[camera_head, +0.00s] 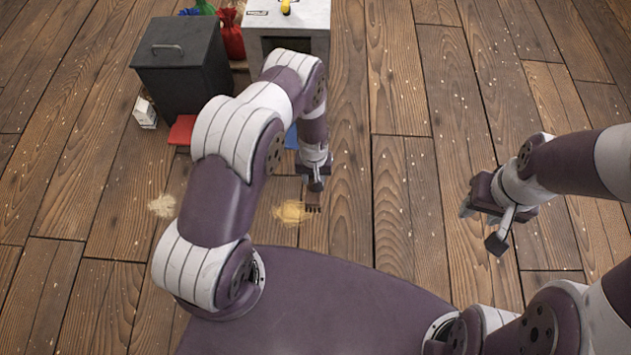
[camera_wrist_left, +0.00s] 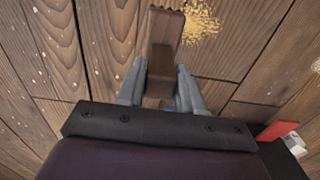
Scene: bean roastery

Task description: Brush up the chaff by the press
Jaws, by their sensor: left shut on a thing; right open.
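My left gripper (camera_head: 315,184) is shut on a brown brush (camera_head: 313,203), which points down close to the floor. In the left wrist view the brush (camera_wrist_left: 165,45) sits between both fingers (camera_wrist_left: 160,88). A tan chaff pile (camera_head: 289,213) lies on the floor just left of the brush; it also shows in the wrist view (camera_wrist_left: 202,22). A second, paler chaff pile (camera_head: 162,206) lies further left, beyond my arm. A grey-white machine (camera_head: 318,15) with a yellow part on top, perhaps the press, stands at the back. My right gripper (camera_head: 482,220) is open and empty over bare floor.
A dark lidded bin (camera_head: 182,65) stands at the back left. A red flat piece (camera_head: 181,130) and a small white box (camera_head: 145,112) lie by it. A blue piece (camera_head: 291,137) is partly hidden behind my left arm. Coloured sacks (camera_head: 231,38) stand behind. The floor at right is clear.

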